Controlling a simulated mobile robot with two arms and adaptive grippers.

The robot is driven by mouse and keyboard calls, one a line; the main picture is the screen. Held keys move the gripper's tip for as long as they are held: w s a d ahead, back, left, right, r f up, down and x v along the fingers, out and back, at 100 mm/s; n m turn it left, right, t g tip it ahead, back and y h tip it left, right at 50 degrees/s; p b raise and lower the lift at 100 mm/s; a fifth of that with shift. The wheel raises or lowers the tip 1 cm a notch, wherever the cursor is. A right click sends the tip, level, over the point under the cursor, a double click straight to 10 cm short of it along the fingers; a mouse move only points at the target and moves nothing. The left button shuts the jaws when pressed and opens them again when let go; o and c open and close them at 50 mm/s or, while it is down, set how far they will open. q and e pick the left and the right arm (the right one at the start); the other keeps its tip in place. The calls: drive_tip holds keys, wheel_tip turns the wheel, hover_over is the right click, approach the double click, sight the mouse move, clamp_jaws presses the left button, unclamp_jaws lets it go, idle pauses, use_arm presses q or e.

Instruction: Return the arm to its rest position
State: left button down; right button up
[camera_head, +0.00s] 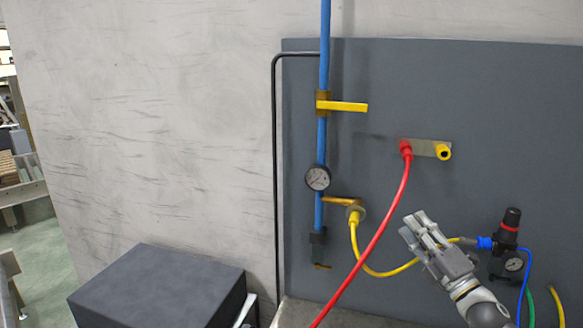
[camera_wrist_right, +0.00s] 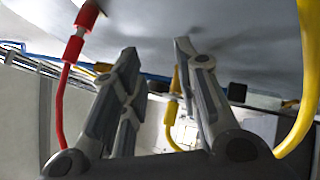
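My right gripper (camera_head: 415,226) is in front of the grey wall panel, at the lower right of the head view. Its fingers point up and left. In the right wrist view its two fingers (camera_wrist_right: 155,52) stand apart with a gap between them, and nothing is gripped. A red hose (camera_head: 382,232) passes left of the gripper and ends at a red connector on a small plate (camera_head: 425,148). A yellow hose (camera_head: 378,274) runs behind the gripper from a brass fitting (camera_head: 354,213). My left gripper is not in view.
A blue pipe (camera_head: 322,145) carries a yellow-handled valve (camera_head: 345,106) and a gauge (camera_head: 317,178). A regulator (camera_head: 508,235) with blue fittings is right of the gripper. A dark box (camera_head: 160,290) stands at lower left. The bare wall (camera_head: 150,120) above it is clear.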

drive_tip(key=s+a+f+m+g+h, duration=0.1)
drive_tip(key=s+f+m+g+h, duration=0.3)
drive_tip(key=s+f+m, duration=0.55)
drive_tip(key=s+a+f+m+g+h, duration=0.2)
drive_tip(key=s+f+m+h, duration=0.4)
drive_tip(key=f, duration=0.6)
drive_tip(key=s+a+f+m+g+y, duration=0.1)
drive_tip(key=s+a+f+m+g, duration=0.15)
drive_tip(key=s, duration=0.65)
drive_tip(key=s+a+f+m+g, duration=0.15)
drive_tip(key=s+f+g, duration=0.25)
drive_tip(key=s, duration=0.4)
drive_tip(key=s+a+f+m+g+y, duration=0.1)
drive_tip(key=s+f+m+g, duration=0.25)
drive_tip(key=s, duration=0.55)
wheel_tip(320, 180, down, 39)
drive_tip(key=s+g+b, duration=0.2)
drive_tip(key=s+b, duration=0.1)
drive_tip(key=b, duration=0.9)
drive_tip(key=s+d+f+b, duration=0.1)
drive_tip(key=s+f+b, duration=0.3)
drive_tip(key=s+f, duration=0.4)
drive_tip(key=s+d+f+g+b, duration=0.1)
drive_tip(key=s+f+b, duration=0.4)
drive_tip(key=f, duration=1.1)
drive_tip(key=s, duration=0.3)
drive_tip(key=shift+d+f+n+h, duration=0.2)
drive_tip(key=shift+d+n+h, duration=0.1)
drive_tip(key=shift+d, duration=0.1)
